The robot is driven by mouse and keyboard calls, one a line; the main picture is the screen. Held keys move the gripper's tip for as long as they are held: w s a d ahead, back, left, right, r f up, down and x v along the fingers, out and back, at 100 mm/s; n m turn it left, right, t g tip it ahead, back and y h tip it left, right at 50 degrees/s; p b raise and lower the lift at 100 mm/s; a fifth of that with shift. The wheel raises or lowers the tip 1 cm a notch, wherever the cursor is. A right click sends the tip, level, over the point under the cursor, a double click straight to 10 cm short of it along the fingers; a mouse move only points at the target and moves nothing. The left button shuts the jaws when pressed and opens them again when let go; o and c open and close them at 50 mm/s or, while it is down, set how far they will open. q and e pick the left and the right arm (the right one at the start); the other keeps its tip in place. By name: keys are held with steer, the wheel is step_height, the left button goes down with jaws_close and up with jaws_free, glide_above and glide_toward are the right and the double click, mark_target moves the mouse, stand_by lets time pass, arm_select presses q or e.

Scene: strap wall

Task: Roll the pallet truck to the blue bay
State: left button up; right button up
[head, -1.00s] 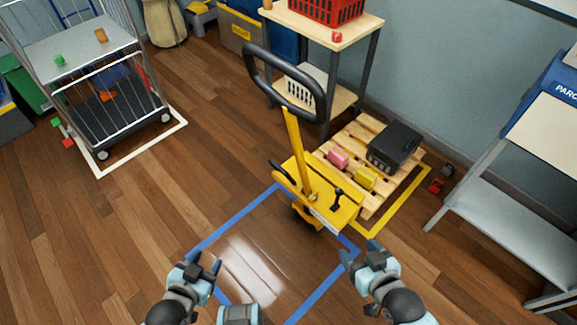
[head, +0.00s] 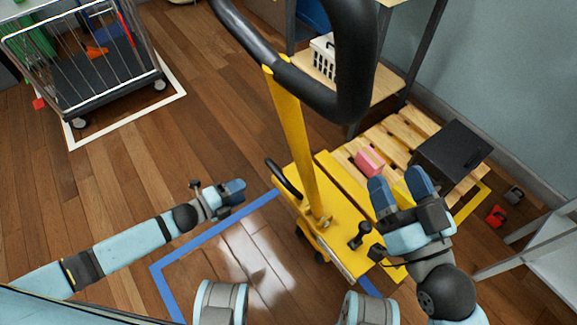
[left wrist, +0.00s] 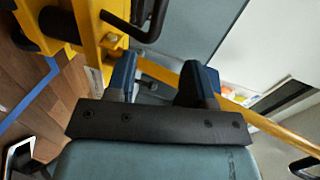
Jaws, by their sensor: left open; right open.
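The yellow pallet truck (head: 292,140) stands upright beyond the blue-taped bay (head: 210,232), its near end at the bay's far edge. Its black loop handle (head: 358,70) rises close to the camera. A wooden pallet (head: 402,118) lies behind its body, carrying a pink block (head: 369,161) and a black case (head: 452,155). My left gripper (head: 236,191) is open, left of the truck and apart from the handle. In the left wrist view its fingers (left wrist: 160,82) hold nothing, with yellow truck parts (left wrist: 90,35) behind. My right gripper (head: 400,188) is open and empty in front of the pallet's near side, partly hiding the load.
A wire cage trolley (head: 90,60) stands in a white-taped bay at upper left. A shelf (head: 375,80) is behind the truck. Yellow tape (head: 472,203) borders the pallet. A red item (head: 496,215) and a grey stand (head: 540,240) are at right.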

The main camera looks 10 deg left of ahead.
mark_target(277, 172)
arm_select(q)
steer(key=b+x, duration=0.4)
steer(key=x, duration=1)
steer(key=shift+w+a, duration=0.15)
arm_select(e)
step_height(277, 172, down, 6)
steer(key=g, duration=0.2)
steer(key=shift+w+a+n, duration=0.25)
steer(key=shift+a+n, duration=0.05)
arm_select(q)
jaws_close()
